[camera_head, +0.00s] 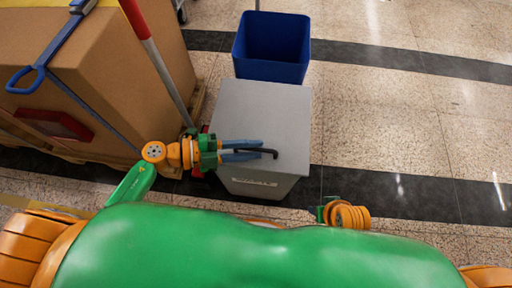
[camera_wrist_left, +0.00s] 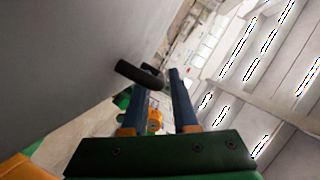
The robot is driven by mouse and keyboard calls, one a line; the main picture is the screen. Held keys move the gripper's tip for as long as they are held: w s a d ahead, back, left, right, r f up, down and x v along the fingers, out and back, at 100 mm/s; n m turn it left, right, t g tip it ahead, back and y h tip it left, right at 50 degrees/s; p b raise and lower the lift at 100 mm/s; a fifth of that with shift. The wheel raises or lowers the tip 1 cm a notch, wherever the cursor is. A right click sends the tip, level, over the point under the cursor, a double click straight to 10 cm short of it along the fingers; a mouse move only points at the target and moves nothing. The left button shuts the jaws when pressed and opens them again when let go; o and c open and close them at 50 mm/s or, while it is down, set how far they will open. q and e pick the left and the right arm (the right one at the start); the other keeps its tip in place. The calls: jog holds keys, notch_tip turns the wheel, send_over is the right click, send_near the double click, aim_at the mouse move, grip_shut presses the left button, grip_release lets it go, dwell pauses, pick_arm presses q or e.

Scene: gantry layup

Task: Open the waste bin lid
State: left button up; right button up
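The waste bin (camera_head: 285,115) is a grey box with a flat top and a label on its near face; its lid looks shut. A black bar handle (camera_head: 268,152) lies over the near part of the lid, and it also shows in the left wrist view (camera_wrist_left: 138,74). My left gripper (camera_head: 255,150) has two blue fingers spread apart above the lid, at the handle. In the left wrist view (camera_wrist_left: 158,82) the handle crosses near the fingertips; contact cannot be told. My right gripper (camera_head: 330,211) is low, right of the bin, its fingers hidden.
An open blue bin (camera_head: 272,48) stands just behind the grey one. A large cardboard box (camera_head: 125,75) on a pallet is to the left, with a red and white pole (camera_head: 160,62) between it and the bin. The floor (camera_head: 400,130) to the right is clear.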

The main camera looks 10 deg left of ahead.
pick_arm(q)
jog(key=shift+w+d+f, duration=0.15)
jog(key=shift+w+d, duration=0.05)
jog(key=shift+d, duration=0.3)
grip_shut()
dwell(1.1)
